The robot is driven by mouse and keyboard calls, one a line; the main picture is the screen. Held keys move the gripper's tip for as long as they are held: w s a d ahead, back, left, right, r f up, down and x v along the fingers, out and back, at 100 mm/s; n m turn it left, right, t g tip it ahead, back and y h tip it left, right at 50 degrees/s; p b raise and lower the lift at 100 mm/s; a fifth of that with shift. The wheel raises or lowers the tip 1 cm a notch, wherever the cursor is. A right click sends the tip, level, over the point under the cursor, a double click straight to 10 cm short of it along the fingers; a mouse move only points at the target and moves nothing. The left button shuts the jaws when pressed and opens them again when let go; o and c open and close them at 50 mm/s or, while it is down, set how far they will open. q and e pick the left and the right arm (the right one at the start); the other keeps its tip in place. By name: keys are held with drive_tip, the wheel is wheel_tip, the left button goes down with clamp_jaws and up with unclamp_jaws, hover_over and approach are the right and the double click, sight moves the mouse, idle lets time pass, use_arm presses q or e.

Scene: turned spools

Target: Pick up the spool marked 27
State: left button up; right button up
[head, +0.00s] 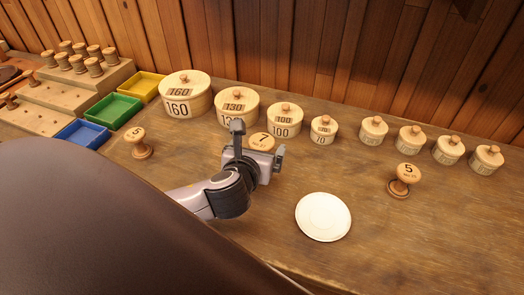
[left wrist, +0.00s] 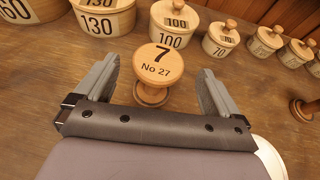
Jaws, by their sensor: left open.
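The spool marked 7 and No 27 (left wrist: 157,63) stands upright on the bench. In the left wrist view it is at the middle, just ahead of and between the two fingers of my left gripper (left wrist: 158,78). The fingers are open, with a gap on each side of the spool's round top. In the head view the spool (head: 262,141) is partly hidden behind my left gripper (head: 257,139), and only its top with the 7 shows. I cannot tell whether the fingers are at its height. My right gripper is not in view.
Another spool marked 5 (head: 407,173) stands at the right, and one (head: 137,138) at the left. Lidded round boxes, such as the one marked 100 (head: 284,121), line the back. A white plate (head: 323,217) lies to the right of my gripper. Coloured trays (head: 115,110) sit at left.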

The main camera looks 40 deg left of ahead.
sight(261, 142)
use_arm(q)
drive_tip(key=shift+x, duration=2.05)
drive_tip(key=shift+a, duration=0.1)
drive_tip(key=c, duration=1.1)
drive_tip(key=shift+c, duration=0.2)
drive_tip(key=shift+r, duration=0.1)
